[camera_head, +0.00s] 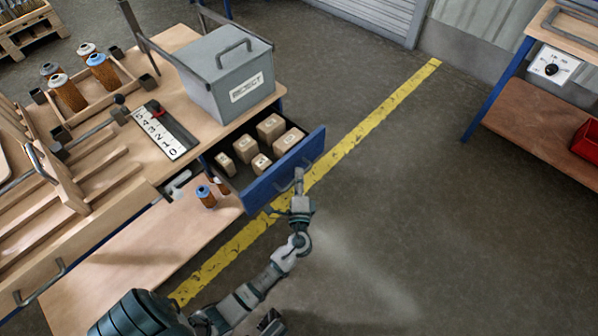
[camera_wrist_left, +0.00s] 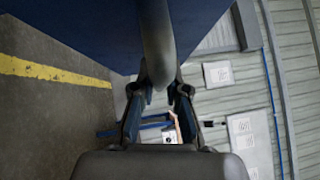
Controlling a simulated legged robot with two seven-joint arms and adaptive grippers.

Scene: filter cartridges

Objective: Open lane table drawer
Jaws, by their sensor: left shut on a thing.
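The lane table (camera_head: 105,255) has a blue-fronted drawer (camera_head: 287,168) that stands pulled out, with several tan blocks (camera_head: 270,127) inside. My left gripper (camera_head: 299,185) is at the drawer's front and is shut on its grey handle (camera_head: 297,176). In the left wrist view the handle (camera_wrist_left: 157,45) runs down between the two fingers (camera_wrist_left: 160,92), with the blue drawer front (camera_wrist_left: 75,25) behind it. My right gripper cannot be made out in these views.
A grey lidded REJECT box (camera_head: 228,85) and a numbered strip (camera_head: 160,133) stand on the tabletop. A spool-like cartridge (camera_head: 206,196) stands on the lower board by the drawer. A yellow line (camera_head: 380,107) crosses the open floor. Another table (camera_head: 545,120) is at the right.

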